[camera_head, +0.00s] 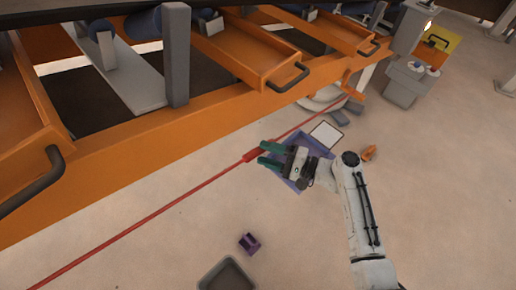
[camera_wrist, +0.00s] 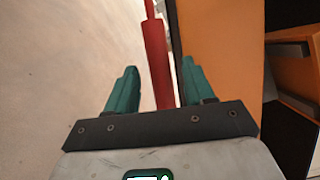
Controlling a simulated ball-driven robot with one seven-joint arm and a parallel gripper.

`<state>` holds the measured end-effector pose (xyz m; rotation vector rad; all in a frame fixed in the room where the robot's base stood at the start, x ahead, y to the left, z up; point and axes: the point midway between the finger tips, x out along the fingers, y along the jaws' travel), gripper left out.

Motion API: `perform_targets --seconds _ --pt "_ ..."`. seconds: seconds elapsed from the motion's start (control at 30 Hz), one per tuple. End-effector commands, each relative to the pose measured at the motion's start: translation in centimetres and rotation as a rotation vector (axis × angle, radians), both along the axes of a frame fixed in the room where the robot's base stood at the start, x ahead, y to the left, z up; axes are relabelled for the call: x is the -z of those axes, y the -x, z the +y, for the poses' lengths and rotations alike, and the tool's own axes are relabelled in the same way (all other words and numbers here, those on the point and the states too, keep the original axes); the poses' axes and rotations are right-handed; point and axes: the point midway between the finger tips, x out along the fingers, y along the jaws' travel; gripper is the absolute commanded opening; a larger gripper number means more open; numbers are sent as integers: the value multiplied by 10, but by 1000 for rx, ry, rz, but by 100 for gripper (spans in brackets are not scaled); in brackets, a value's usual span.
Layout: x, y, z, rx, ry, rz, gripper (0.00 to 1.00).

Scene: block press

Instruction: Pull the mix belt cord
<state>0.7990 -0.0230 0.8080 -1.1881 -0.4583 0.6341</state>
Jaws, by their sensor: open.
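A thin red cord (camera_head: 150,215) runs diagonally along the front of the orange machine, from the bottom left up to the right. A thicker red handle (camera_head: 253,155) sits on the cord near my gripper (camera_head: 269,154). My gripper has green fingers, is open, and is at the handle. In the wrist view the red handle (camera_wrist: 158,62) stands upright between the two green fingers of my gripper (camera_wrist: 158,85), with a gap to the left finger and a smaller one to the right. Its lower end is hidden behind the gripper's dark bar.
The orange machine frame (camera_head: 120,165), with handled drawers (camera_head: 243,58), is close behind the cord. A purple tray (camera_head: 318,146) lies under my gripper. A small purple block (camera_head: 249,243), a grey bin (camera_head: 226,268) and an orange piece (camera_head: 369,153) are on the floor. The floor at lower left is clear.

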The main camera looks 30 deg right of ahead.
Motion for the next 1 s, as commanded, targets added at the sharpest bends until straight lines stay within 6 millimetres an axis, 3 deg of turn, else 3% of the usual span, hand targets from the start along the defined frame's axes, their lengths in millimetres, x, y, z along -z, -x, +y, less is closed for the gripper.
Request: perform_targets --seconds 0.2,0.6,1.0 --pt "0 -19 17 0 1 1 53" --pt "1 -24 22 0 2 1 53" --pt "1 -24 22 0 2 1 14"
